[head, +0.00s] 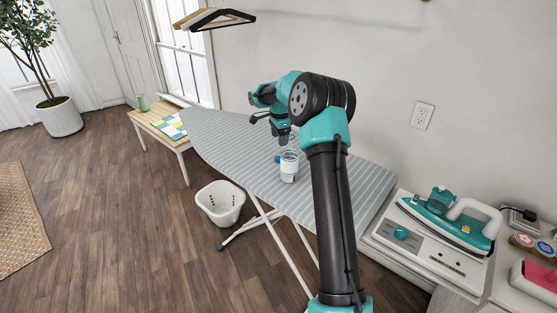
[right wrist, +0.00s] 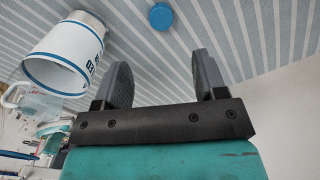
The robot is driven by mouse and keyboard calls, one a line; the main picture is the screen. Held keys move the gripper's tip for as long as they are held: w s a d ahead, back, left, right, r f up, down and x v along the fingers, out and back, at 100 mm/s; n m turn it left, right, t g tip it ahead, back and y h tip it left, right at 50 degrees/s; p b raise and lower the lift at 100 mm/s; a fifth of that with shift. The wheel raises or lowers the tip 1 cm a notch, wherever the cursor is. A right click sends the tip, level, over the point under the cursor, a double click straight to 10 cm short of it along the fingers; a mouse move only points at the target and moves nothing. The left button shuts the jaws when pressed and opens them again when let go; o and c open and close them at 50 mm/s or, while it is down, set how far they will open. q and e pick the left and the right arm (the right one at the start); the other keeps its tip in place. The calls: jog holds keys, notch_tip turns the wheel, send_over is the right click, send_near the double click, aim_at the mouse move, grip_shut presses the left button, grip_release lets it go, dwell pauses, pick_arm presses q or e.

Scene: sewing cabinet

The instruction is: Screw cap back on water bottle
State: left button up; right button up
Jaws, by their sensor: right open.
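The water bottle (head: 289,167), white with blue bands, stands on the striped ironing board. It also shows at the upper left of the right wrist view (right wrist: 70,55), beside the fingers and apart from them. The blue cap (head: 277,159) lies on the board just left of the bottle; in the right wrist view the cap (right wrist: 161,16) lies beyond the fingertips, roughly in line with the gap between them. My right gripper (head: 284,139) is above the board, near the bottle and cap, with its jaws (right wrist: 163,75) open and empty. My left gripper is out of view.
The ironing board (head: 225,139) runs along the wall. A teal iron (head: 455,218) stands on a cabinet at right, beside a pink object (head: 540,275). A white basket (head: 220,203) sits on the floor. A wooden bench (head: 155,125) stands at back left.

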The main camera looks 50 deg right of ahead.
send_over(279, 158)
jog(key=shift+s+d+f, duration=0.1)
jog(key=shift+f, duration=2.15)
jog(key=shift+f, duration=2.65)
jog(key=c, duration=1)
jog(key=shift+r, duration=0.15)
notch_tip(279, 158, up, 10)
